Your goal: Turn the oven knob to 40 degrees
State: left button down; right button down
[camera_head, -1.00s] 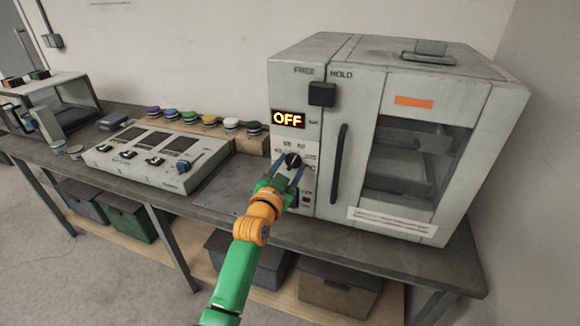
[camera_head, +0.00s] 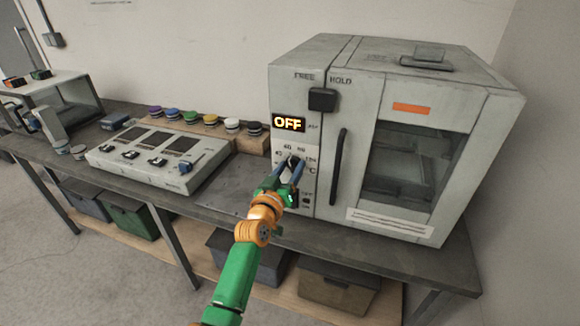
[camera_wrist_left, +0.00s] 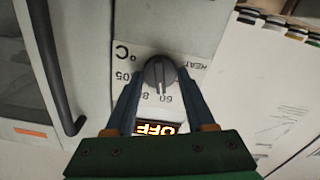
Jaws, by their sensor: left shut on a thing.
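The oven (camera_head: 355,200) is a grey-white box standing on the bench. Its dark round knob (camera_wrist_left: 159,74) sits on a white dial plate with printed numbers, and in the head view the knob (camera_head: 291,161) is partly covered by my fingers. The display (camera_head: 288,123) above the knob reads OFF; it also shows upside down in the wrist view (camera_wrist_left: 156,128). My left gripper (camera_head: 288,168) is at the knob, shut on it with one blue finger on each side; it also shows in the left wrist view (camera_wrist_left: 158,84). My right gripper is not seen.
The oven door's dark handle (camera_head: 338,167) stands close right of the knob. A black block (camera_head: 322,99) is above. A control panel (camera_head: 155,157) with sliders and a row of coloured knobs (camera_head: 210,120) lie left on the bench. Bins stand on the lower shelf.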

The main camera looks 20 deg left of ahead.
pick_arm(q)
jog(key=n, duration=0.5)
jog(key=shift+p, duration=0.35)
jog(key=shift+n, duration=2.5)
jog(key=shift+c, duration=1.4)
grip_release()
jog(key=shift+a, duration=0.1)
jog(key=s+p, duration=0.1)
jog(key=s, duration=0.6)
